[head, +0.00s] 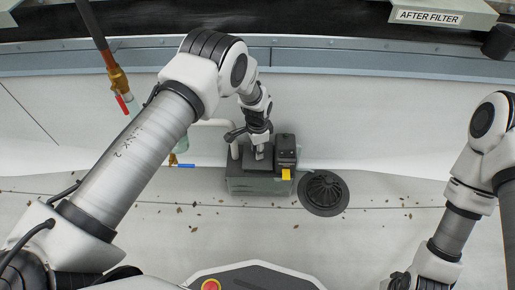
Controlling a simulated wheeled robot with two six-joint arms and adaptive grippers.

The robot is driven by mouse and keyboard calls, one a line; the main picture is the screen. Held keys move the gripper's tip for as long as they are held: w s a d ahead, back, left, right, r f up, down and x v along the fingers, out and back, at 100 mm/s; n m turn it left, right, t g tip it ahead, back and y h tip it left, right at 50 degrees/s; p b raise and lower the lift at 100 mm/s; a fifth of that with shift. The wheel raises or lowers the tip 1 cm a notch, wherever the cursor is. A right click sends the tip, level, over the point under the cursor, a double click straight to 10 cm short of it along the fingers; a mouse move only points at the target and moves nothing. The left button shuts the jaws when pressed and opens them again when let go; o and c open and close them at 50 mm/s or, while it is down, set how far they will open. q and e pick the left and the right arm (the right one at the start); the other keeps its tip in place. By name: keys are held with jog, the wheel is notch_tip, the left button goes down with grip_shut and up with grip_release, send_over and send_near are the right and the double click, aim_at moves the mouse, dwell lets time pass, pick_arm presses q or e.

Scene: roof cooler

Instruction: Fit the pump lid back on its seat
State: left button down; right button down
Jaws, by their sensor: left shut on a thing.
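A grey-green pump box (258,187) stands on the pale floor near the middle of the head view. A dark block (285,150) with a yellow tag (286,174) sits at its right end. My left gripper (259,153) points down over the box top and is shut on a small part there, which looks like the grey pump lid (247,165). The gripper and arm hide part of the lid. I cannot tell whether the lid lies flat on its seat. My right gripper (400,282) is partly in view at the bottom right, away from the pump.
A round black drain grate (323,192) lies just right of the box. A copper pipe with a red-handled valve (122,103) hangs at the left. A blue valve handle (181,165) is left of the box. Dry leaves are scattered over the floor.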

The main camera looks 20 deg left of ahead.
pick_arm(q)
jog(key=shift+f+b, duration=0.7)
jog(key=shift+f, duration=0.55)
dwell(1.2)
jog(key=shift+c, duration=1.6)
grip_release()
jog(key=shift+r, duration=0.1)
jog(key=shift+r+p, duration=2.65)
jog(key=shift+r, duration=0.3)
